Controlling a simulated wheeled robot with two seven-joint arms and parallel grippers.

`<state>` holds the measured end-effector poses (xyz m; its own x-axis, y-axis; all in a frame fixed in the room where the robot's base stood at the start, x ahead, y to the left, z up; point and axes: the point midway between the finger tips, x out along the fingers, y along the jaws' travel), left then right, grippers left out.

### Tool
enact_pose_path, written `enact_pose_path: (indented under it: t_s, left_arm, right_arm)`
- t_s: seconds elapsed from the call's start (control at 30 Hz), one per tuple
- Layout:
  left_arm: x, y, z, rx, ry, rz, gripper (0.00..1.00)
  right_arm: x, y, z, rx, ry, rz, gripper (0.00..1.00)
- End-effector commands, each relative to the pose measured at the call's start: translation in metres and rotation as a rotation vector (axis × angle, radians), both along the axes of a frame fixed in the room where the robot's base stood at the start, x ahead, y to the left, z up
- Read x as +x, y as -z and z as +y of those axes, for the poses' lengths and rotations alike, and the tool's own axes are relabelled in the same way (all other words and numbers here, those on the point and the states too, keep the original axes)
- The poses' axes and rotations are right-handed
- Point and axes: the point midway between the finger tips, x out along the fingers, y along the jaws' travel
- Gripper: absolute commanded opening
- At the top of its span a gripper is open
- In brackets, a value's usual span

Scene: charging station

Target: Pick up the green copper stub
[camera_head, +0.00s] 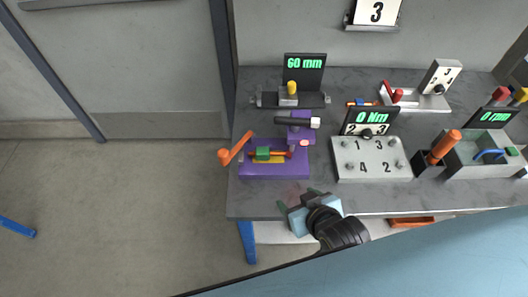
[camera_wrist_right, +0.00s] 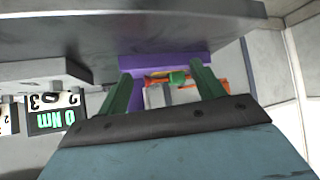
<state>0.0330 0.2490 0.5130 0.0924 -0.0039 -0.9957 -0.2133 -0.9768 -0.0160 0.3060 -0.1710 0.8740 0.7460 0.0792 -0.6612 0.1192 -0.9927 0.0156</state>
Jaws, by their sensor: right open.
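A small green piece (camera_head: 262,153), which looks like the green copper stub, sits on the purple fixture (camera_head: 275,171) at the left end of the bench. An orange-red rod lies beside it, and a yellow patch shows near it. My right gripper (camera_head: 297,198) is open and empty near the bench's front edge, in front of the purple fixture and apart from the stub. Its green fingers frame the fixture in the wrist view (camera_wrist_right: 165,78). My left gripper is out of view.
An orange handle (camera_head: 235,148) sticks out left of the fixture. A numbered grey block (camera_head: 371,160) with a 0 Nm display is to the right. A 60 mm gauge (camera_head: 290,99) stands at the back.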

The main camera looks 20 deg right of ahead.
Motion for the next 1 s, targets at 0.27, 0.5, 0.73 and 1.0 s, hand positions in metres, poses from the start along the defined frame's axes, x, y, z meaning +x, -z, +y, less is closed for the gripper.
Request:
enact_pose_path:
  t_s: [0.27,0.5,0.73,1.0]
  left_arm:
    - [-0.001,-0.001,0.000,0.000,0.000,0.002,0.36]
    - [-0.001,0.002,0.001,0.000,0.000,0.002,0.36]
    - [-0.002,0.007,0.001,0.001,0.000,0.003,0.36]
    - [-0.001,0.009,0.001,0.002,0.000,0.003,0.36]
  right_arm:
    - [0.025,-0.039,0.024,0.049,0.005,-0.292,0.67]
    - [0.052,-0.035,0.029,0.054,0.004,-0.332,0.67]
    - [0.090,-0.018,0.034,0.054,0.004,-0.328,0.67]
    - [0.109,-0.012,0.035,0.055,0.004,-0.327,0.67]
